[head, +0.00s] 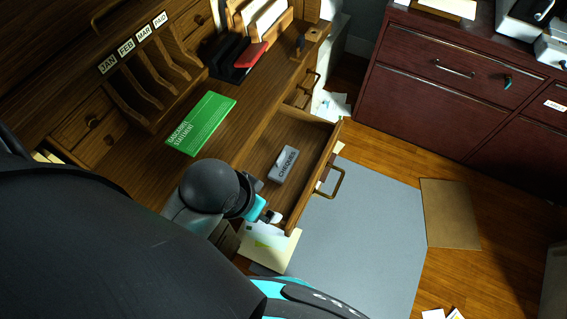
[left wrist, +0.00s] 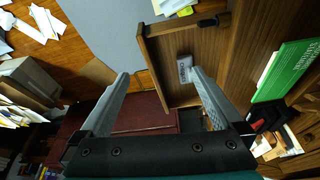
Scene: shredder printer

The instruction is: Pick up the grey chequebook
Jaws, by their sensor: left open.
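The grey chequebook (head: 285,163), marked "CHEQUES", lies in an open wooden desk drawer (head: 324,158). In the left wrist view the chequebook (left wrist: 185,68) shows beyond my fingers, close to the tip of the right-hand one, which partly overlaps it. My left gripper (head: 270,215) is at the near end of the drawer in the head view, apart from the chequebook. In the left wrist view its two fingers (left wrist: 160,73) are spread wide with nothing between them. My right gripper is not in view.
A green bank statement (head: 201,123) lies on the desk top, left of the drawer. A red item (head: 250,55) sits by a black holder. The drawer walls surround the chequebook. A dark red cabinet (head: 440,85) stands beyond; papers lie on the floor.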

